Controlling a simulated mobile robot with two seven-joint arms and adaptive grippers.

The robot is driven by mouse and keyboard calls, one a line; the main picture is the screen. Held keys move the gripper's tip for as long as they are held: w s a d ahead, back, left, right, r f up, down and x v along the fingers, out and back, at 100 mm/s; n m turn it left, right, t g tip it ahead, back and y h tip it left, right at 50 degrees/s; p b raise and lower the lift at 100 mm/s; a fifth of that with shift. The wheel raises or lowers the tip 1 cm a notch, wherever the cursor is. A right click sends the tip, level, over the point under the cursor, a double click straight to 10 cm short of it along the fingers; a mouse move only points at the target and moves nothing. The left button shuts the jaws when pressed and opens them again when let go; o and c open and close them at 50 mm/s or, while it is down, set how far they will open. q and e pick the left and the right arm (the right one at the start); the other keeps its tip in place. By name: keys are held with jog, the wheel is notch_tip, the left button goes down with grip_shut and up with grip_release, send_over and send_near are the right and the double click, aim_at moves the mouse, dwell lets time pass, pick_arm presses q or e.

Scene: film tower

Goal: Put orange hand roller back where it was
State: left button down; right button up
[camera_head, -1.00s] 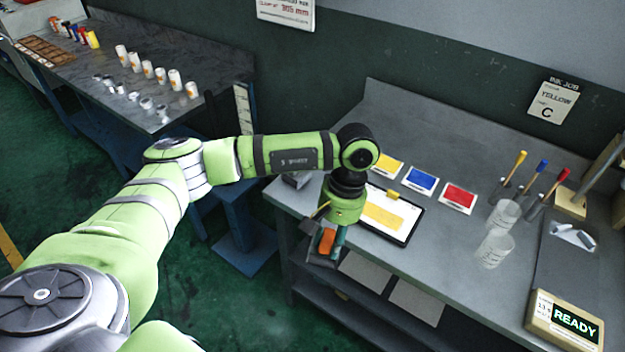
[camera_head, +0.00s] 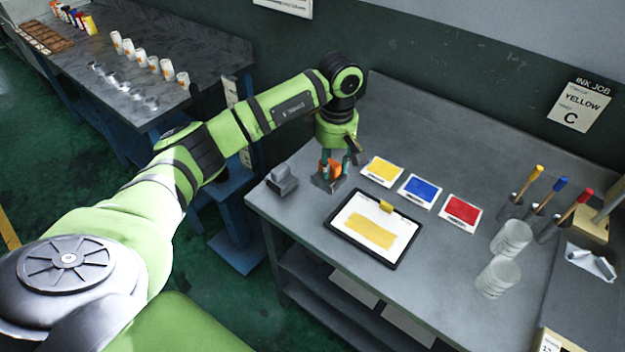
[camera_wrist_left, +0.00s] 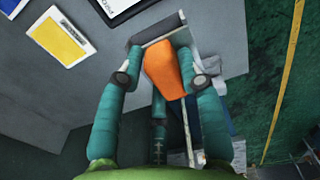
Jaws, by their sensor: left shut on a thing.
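The orange hand roller (camera_head: 333,169) is between the fingers of my left gripper (camera_head: 338,168) over the left end of the grey table. In the left wrist view, the orange roller (camera_wrist_left: 168,70) sits between teal fingers, with its grey head beyond the fingertips. My left gripper (camera_wrist_left: 166,80) is shut on it. In the head view, a grey stand (camera_head: 283,181) is on the table just left of the roller. I cannot tell whether the roller's head touches the table. My right gripper is not in view.
A clipboard (camera_head: 340,232) with a yellow print lies in front and to the right. Yellow (camera_head: 383,170), blue (camera_head: 420,189) and red (camera_head: 461,212) cards lie farther right. Stacked clear cups (camera_head: 511,239) stand at the right. The table's left edge is close to the grey stand.

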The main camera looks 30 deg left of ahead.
aim_at(313, 174)
pick_arm(q)
jog(key=s+a+f, duration=0.1)
jog(key=s+a+f+p, duration=0.1)
jog(key=a, duration=0.1)
jog(key=shift+s+f, duration=0.25)
jog(key=shift+s, duration=0.15)
jog(key=shift+s+a+f+p, duration=0.1)
jog(key=shift+a+f+p, duration=0.05)
jog(key=shift+p, duration=0.2)
jog(key=shift+f, duration=0.35)
notch_tip(313, 174, down, 2)
jog(key=shift+f+p, duration=0.2)
jog(key=shift+p, duration=0.65)
jog(key=shift+f, duration=0.65)
jog(key=c, duration=0.8)
grip_release()
